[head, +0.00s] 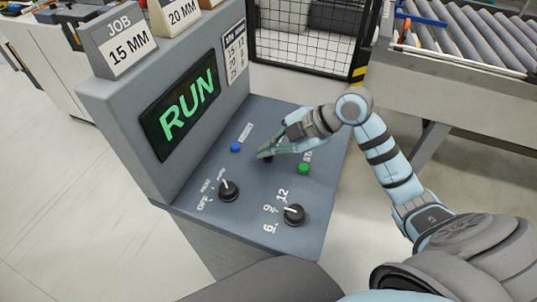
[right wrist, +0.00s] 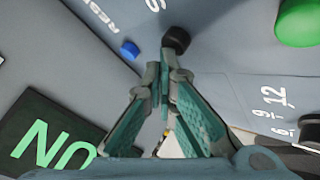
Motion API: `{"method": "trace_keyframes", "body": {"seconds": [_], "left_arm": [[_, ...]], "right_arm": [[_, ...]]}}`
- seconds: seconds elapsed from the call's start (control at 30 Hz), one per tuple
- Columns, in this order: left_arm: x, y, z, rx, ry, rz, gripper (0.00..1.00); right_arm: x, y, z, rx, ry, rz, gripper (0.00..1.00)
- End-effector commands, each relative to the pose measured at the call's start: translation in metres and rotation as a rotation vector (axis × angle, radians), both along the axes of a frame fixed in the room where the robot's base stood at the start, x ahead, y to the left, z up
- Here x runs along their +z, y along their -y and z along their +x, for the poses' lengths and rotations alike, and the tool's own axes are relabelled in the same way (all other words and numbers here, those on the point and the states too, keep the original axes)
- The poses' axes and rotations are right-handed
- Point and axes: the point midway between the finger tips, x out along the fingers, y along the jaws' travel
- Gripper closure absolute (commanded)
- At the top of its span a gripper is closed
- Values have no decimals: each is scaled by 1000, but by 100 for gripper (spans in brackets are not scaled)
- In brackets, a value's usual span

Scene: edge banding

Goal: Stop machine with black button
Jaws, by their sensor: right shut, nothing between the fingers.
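The grey machine console (head: 250,190) has a screen (head: 180,102) reading RUN in green. The black button (right wrist: 176,39) shows just beyond my fingertips in the right wrist view. In the head view it is mostly hidden by the fingers. My right gripper (head: 264,154) is shut and empty, low over the panel between the blue and green buttons. Its fingertips also show in the right wrist view (right wrist: 165,72), very close to the black button; I cannot tell whether they touch. My left gripper is not in view.
A blue button (head: 235,147) and a green button (head: 304,168) sit on either side of the fingers. Two black knobs (head: 228,191) (head: 294,215) stand nearer me. JOB and size blocks (head: 120,42) top the console. A roller conveyor (head: 470,45) is behind right.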

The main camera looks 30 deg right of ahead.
Motion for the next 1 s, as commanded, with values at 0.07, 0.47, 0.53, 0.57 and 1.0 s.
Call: {"method": "trace_keyframes", "body": {"seconds": [0.07, 0.47, 0.53, 0.57, 1.0], "left_arm": [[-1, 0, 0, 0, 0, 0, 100], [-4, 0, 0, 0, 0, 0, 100], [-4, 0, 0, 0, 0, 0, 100], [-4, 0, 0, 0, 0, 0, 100], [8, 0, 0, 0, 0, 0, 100]], "right_arm": [[-2, 0, 0, 0, 0, 0, 100], [-6, 0, 0, -1, -1, 0, 100], [-7, 0, 0, -1, -1, 0, 100], [-7, 0, 0, -1, -1, 0, 100], [5, 0, 0, 0, -1, 0, 100]]}}
